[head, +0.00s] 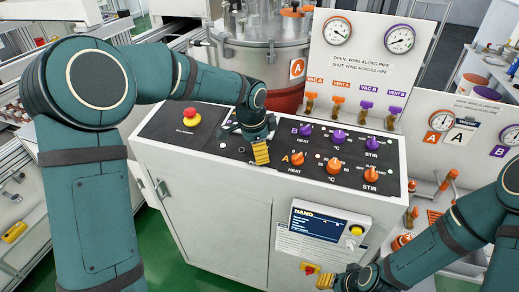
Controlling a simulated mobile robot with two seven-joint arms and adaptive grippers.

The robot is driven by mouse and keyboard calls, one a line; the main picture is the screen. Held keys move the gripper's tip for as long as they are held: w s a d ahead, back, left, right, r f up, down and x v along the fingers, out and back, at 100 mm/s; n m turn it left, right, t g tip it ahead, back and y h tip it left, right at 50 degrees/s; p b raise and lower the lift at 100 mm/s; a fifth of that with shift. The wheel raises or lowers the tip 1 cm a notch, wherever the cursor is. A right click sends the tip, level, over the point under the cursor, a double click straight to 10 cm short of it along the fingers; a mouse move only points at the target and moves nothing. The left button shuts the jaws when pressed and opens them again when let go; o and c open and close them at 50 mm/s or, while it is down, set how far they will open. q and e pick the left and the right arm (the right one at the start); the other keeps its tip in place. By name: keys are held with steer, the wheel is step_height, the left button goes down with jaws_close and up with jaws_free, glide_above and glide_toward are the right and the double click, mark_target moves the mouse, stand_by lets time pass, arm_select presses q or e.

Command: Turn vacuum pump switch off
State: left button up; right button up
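The control console (190,155) has a dark sloping top panel. My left gripper (261,154) is over the middle of this panel, with its yellow fingertips pointing down at or just above the surface. I cannot tell whether it touches anything or how far its fingers are apart. No switch labelled for the vacuum pump can be read; the gripper hides part of the panel around it. Small controls (240,149) show just left of the fingertips. My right gripper (325,281) is low in front of the console, near its front face, and its finger opening is unclear.
A red mushroom button on yellow (191,117) is left on the panel. Purple knobs (338,136) and orange knobs (333,166) stand close right of my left gripper. A lit display (316,222) is on the front. Gauges (337,31) and valves stand behind.

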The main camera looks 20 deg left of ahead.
arm_select(q)
steer(key=v, duration=1.1)
steer(key=shift+s+f, duration=0.1)
arm_select(e)
steer(key=shift+s, duration=0.1)
